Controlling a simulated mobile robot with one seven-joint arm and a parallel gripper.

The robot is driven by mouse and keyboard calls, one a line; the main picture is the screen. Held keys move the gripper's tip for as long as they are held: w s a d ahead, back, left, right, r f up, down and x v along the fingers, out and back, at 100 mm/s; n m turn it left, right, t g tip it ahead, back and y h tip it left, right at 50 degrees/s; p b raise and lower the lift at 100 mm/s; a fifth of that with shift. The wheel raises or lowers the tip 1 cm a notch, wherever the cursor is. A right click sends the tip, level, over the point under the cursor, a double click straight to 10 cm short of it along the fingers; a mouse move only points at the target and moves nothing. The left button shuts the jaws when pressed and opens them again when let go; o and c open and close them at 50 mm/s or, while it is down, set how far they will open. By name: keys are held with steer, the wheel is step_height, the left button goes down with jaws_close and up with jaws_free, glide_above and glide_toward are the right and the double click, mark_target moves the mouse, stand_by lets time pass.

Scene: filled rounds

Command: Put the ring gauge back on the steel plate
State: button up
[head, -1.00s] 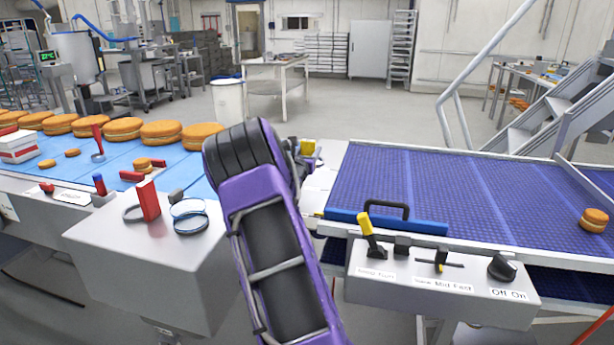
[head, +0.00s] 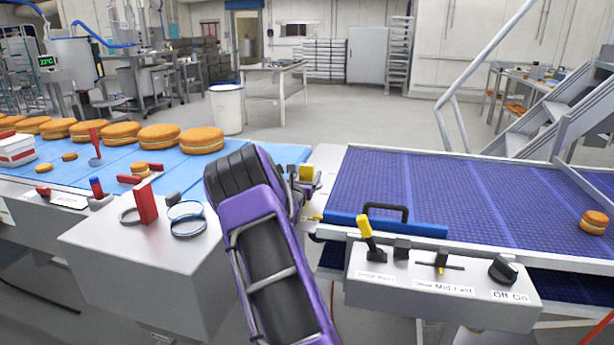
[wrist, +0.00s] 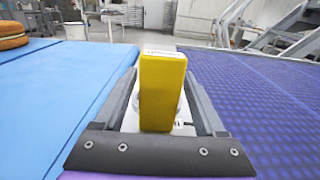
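A yellow block, seemingly the ring gauge's handle (wrist: 162,92), stands upright between the fingers of my gripper (wrist: 162,100). It also shows in the head view (head: 306,173). The fingers appear shut on it. A pale rounded part shows behind the block, mostly hidden, so I cannot make out the ring. A pale metal strip, probably the steel plate (head: 326,163), lies between the two belts. My gripper is over this strip. I cannot tell whether the gauge touches it.
A grey box (head: 110,245) at left carries a red-handled ring (head: 146,202) and blue rings (head: 187,220). The light-blue belt (head: 180,178) bears several round cakes. The purple belt (head: 440,185) is mostly clear. A blue bar (head: 350,221) with a black handle lies along its front edge.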

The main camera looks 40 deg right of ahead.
steer(key=shift+o, duration=0.5)
steer(key=shift+r, duration=0.1)
steer(key=shift+r, duration=0.2)
steer(key=p+v, duration=0.1)
steer(key=v, duration=1.1)
steer(key=shift+s+f, duration=0.1)
